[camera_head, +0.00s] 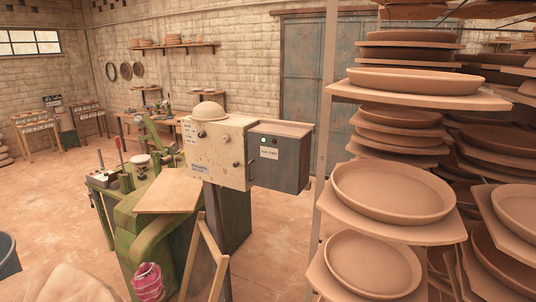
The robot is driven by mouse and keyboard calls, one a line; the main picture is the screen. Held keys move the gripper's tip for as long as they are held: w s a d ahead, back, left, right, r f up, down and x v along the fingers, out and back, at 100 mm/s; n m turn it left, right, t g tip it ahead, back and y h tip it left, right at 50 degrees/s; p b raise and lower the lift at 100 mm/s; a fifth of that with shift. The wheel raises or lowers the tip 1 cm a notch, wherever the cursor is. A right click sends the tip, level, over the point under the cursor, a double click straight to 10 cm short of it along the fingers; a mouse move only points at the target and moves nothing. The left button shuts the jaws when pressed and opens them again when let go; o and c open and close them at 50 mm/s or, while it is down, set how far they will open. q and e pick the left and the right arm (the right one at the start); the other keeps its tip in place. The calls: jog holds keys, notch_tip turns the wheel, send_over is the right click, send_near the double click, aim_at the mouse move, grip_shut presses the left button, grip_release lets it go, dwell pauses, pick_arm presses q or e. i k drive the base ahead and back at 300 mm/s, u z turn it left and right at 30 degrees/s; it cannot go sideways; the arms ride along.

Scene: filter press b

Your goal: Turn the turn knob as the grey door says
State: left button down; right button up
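A cream control panel (215,160) stands on a dark post near the middle of the view. It carries a few small dark knobs, one at its right side (236,164) and another higher up (226,138); I cannot tell which is the turn knob or how it points. A grey box door (290,172) adjoins the panel on the right. It has a white label (269,153) too small to read and a small pale round light (264,140). Neither of my grippers is in view.
A rack of clay dishes (393,190) fills the right side. A green machine (145,230) and a wooden board (168,196) stand left of the panel. A pink object (148,283) is low in front. Open floor (270,260) lies between panel and rack.

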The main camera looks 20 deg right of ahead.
aim_at(226, 138)
jog(key=u, duration=0.7)
jog(key=i, duration=1.2)
jog(key=z, duration=0.05)
